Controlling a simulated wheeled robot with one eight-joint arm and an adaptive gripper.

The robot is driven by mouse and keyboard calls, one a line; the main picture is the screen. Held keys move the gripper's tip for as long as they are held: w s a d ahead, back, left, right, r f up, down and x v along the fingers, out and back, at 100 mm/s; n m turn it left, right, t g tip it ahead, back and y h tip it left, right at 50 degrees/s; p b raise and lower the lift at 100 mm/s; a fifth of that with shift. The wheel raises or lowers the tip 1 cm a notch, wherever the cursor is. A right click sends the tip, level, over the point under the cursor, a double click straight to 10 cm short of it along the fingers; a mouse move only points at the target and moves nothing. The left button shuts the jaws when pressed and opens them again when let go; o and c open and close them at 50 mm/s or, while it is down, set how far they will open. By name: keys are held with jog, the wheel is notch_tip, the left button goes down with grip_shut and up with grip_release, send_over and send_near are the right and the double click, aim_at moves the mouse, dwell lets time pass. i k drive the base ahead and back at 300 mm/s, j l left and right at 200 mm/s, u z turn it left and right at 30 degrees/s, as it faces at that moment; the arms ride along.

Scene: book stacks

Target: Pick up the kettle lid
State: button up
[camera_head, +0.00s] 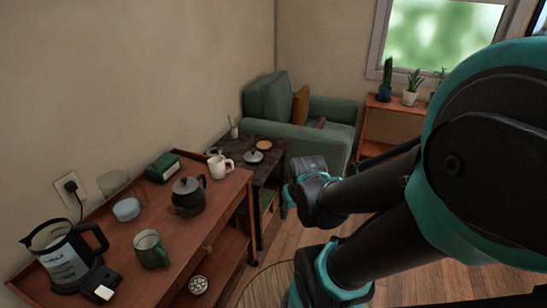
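A round grey lid with a small knob (254,156) lies on a dark side table (268,172) beyond the wooden shelf unit. An electric kettle (62,252) with a black handle stands on its base at the near left; its top looks open. A dark grey teapot (187,194) with its own lid on stands mid-shelf. The end of my arm, with my gripper (288,199), is right of the side table and apart from the grey lid. Its fingers are too small and too hidden by the wrist to tell whether they are open.
The wooden shelf top (190,238) also holds a green mug (151,249), a white mug (221,167), a glass bowl (126,209) and a green box (163,167). A round wooden item (264,144) lies near the grey lid. A green armchair (330,133) stands behind.

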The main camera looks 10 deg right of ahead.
aim_at(252, 156)
jog(key=u, duration=1.75)
jog(key=z, duration=1.75)
jog(key=i+l+z, duration=0.15)
jog(key=i, duration=0.35)
jog(key=i+l+z, duration=0.15)
jog(key=i, duration=0.35)
jog(key=i+l+z, duration=0.15)
jog(key=i, duration=0.35)
